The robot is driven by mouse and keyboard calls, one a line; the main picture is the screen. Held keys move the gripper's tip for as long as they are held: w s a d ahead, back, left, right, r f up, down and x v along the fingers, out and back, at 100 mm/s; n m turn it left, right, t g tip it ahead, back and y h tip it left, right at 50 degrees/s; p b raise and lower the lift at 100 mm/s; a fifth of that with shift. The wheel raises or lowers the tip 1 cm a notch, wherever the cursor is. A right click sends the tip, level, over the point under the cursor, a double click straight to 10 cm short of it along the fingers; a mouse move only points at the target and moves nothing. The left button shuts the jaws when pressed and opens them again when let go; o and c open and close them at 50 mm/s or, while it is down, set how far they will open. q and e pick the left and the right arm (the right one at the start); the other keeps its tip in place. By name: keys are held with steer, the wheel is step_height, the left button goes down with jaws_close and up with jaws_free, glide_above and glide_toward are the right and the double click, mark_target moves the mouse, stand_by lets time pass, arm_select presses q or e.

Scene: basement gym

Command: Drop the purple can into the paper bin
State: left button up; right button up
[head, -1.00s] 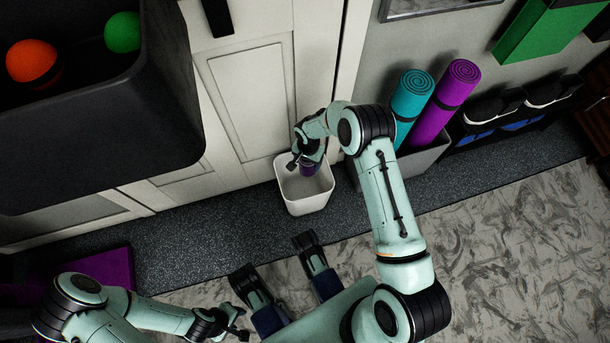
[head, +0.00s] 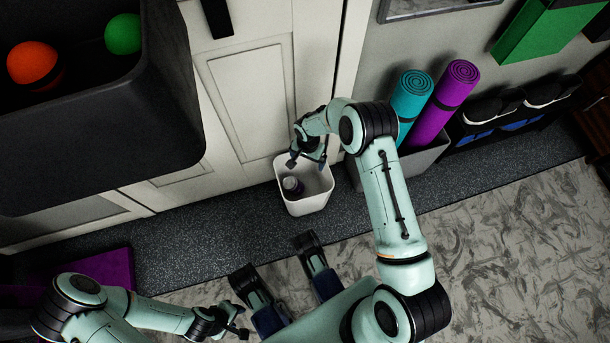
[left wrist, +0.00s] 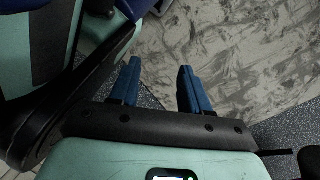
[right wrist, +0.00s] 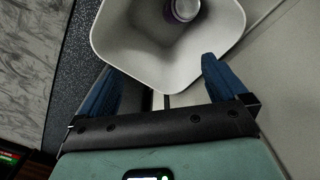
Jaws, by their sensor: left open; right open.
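The purple can (head: 293,186) is inside the white paper bin (head: 312,206), near its left inner side, with its pale top showing. In the right wrist view the can (right wrist: 183,10) shows at the top edge, inside the bin (right wrist: 160,82). My right gripper (head: 307,163) is open and empty above the bin's far rim; its blue fingers (right wrist: 158,90) are spread apart. My left gripper (head: 241,323) is open and empty, low at the front left; its fingers (left wrist: 157,82) are apart over the floor.
White cabinet doors (head: 250,100) stand behind the bin. A grey box (head: 428,158) with a teal mat (head: 411,95) and a purple mat (head: 445,100) stands right of it. A dark tub (head: 100,150) with an orange and a green ball is at upper left.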

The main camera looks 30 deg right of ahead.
arm_select(q)
steer(key=w+r+t+p, duration=0.2)
steer(key=w+r+p, duration=0.1)
steer(key=w, duration=0.3)
steer(key=shift+w+d+r, duration=0.3)
steer(key=shift+d+r, duration=0.1)
steer(key=shift+r, duration=0.2)
arm_select(e)
step_height(320, 180, up, 11)
steer(key=shift+r, duration=0.1)
